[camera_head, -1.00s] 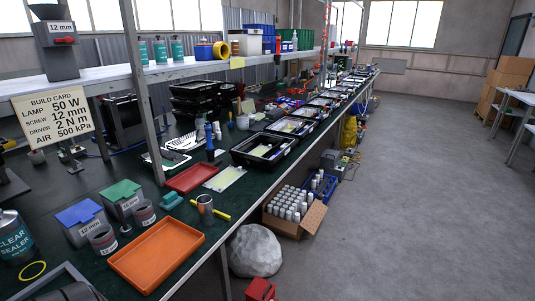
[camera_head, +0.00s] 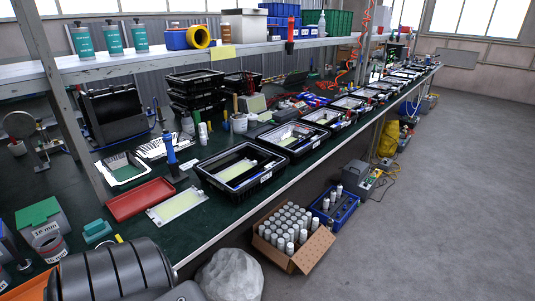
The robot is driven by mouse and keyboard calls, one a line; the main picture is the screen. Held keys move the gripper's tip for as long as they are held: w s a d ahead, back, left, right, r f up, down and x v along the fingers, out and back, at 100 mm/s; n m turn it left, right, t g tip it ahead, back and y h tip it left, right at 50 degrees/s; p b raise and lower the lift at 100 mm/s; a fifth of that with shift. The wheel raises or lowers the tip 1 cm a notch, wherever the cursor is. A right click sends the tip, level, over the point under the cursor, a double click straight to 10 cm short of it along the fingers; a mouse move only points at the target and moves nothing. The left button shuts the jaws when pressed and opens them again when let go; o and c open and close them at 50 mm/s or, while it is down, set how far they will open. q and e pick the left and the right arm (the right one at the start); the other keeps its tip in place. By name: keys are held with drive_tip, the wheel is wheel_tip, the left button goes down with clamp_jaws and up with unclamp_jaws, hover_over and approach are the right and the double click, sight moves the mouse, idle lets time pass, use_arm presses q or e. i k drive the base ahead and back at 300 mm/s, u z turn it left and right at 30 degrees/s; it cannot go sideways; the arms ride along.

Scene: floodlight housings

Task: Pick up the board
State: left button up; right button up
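A flat board with a pale yellow face and white ends (camera_head: 178,206) lies on the dark green bench top, close to the front edge. It is just right of a shallow red tray (camera_head: 140,199). A similar pale yellow panel (camera_head: 236,171) lies inside a black bin (camera_head: 258,182) to the right. Which one the task means, I cannot tell for certain. A dark rounded part, apparently my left arm, fills the bottom left corner, apart from the board. Neither of my grippers' fingers shows.
A blue-handled tool (camera_head: 170,152) stands behind the board. A teal block (camera_head: 97,230) and green-lidded box (camera_head: 40,218) are at left. Below the bench are a grey rock (camera_head: 231,276) and a carton of white cylinders (camera_head: 293,240).

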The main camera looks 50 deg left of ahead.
sight(226, 175)
drive_tip(key=i, duration=2.15)
drive_tip(key=u, duration=3)
